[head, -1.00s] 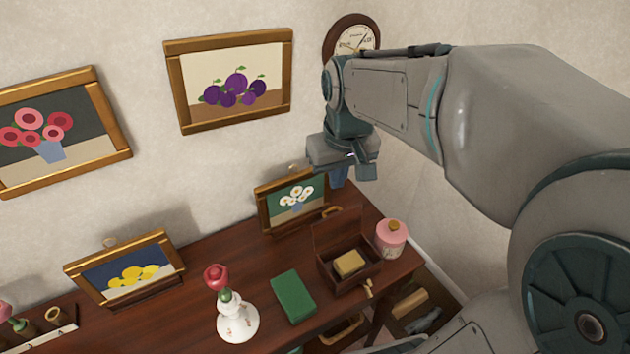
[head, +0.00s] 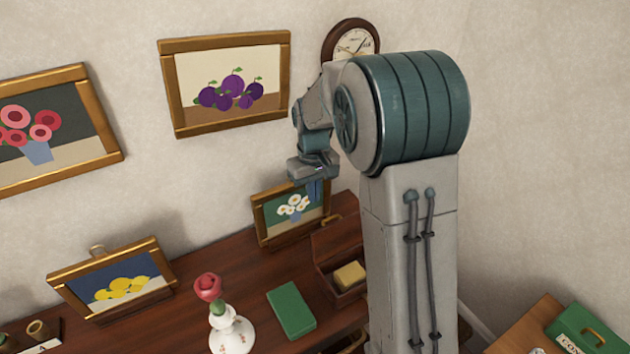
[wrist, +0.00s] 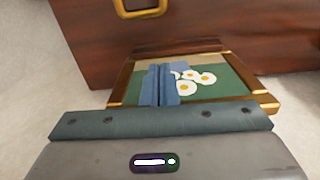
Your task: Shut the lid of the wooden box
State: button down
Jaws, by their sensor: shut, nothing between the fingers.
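The dark wooden box (head: 347,290) stands on the table near its right end, partly hidden by my arm in the head view. A yellow block (head: 350,274) lies inside. My gripper (head: 315,190) is shut and empty, up and to the left of the lid, in front of the daisy picture in the head view. In the wrist view my shut blue fingers (wrist: 160,86) overlap the daisy picture (wrist: 205,80); a gold handle (wrist: 140,8) shows on brown wood at the top.
The framed daisy picture (head: 291,214) stands left of the lid. A green book (head: 291,309), a white vase with a red flower (head: 231,332) and a lemon picture (head: 116,285) are on the table (head: 225,265). A green case (head: 584,334) is at the lower right.

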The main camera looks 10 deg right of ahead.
aim_at(334, 233)
jog(key=shift+s+d+f+p, duration=0.35)
jog(key=shift+s+f, duration=0.4)
jog(key=shift+s, duration=0.15)
jog(key=shift+s+d+f+p, duration=0.2)
jog(key=shift+s+f+p, duration=0.1)
jog(key=shift+s+f, duration=0.55)
jog(key=shift+s+r+b, duration=0.1)
jog(key=shift+s+b, duration=0.05)
jog(key=shift+b, duration=0.25)
